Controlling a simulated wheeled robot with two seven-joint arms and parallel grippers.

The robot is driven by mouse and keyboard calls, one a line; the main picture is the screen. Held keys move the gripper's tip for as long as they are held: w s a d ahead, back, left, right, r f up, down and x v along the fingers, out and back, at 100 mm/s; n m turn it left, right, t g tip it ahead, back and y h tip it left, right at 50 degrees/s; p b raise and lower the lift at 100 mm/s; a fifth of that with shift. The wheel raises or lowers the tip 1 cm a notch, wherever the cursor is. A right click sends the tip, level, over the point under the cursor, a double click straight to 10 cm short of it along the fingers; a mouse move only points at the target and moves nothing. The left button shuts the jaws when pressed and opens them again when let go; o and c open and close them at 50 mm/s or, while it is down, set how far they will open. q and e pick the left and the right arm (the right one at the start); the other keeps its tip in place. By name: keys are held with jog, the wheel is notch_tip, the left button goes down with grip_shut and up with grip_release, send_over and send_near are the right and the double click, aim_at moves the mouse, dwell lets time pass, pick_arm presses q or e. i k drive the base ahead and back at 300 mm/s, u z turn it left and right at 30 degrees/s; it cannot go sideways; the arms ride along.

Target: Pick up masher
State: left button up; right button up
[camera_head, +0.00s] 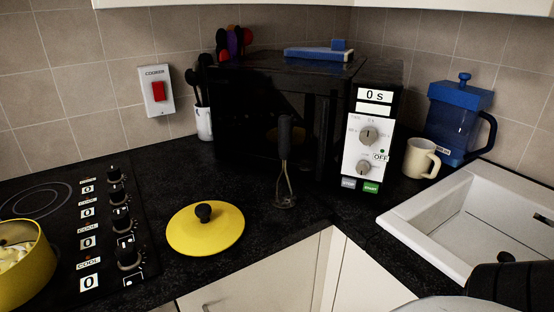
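The masher (284,142) has a thick black handle at the top and a thin metal shaft that widens into a metal head at the bottom. It is upright in front of the black microwave (320,150), with its head low near the front edge of the dark worktop. I cannot tell whether it touches the microwave. Neither of my grippers can be made out. A dark ribbed part and a pale rounded part at the lower right look like parts of my own body.
A yellow lid (205,232) lies left of the masher. A yellow pot (24,262) stands on the hob at the far left. A cream mug (420,158), a blue jug (458,120) and a white sink (450,212) are on the right. A utensil pot (204,123) stands behind.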

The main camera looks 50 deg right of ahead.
aim_at(282, 200)
jog(key=z, duration=1.5)
jog(key=k, duration=0.1)
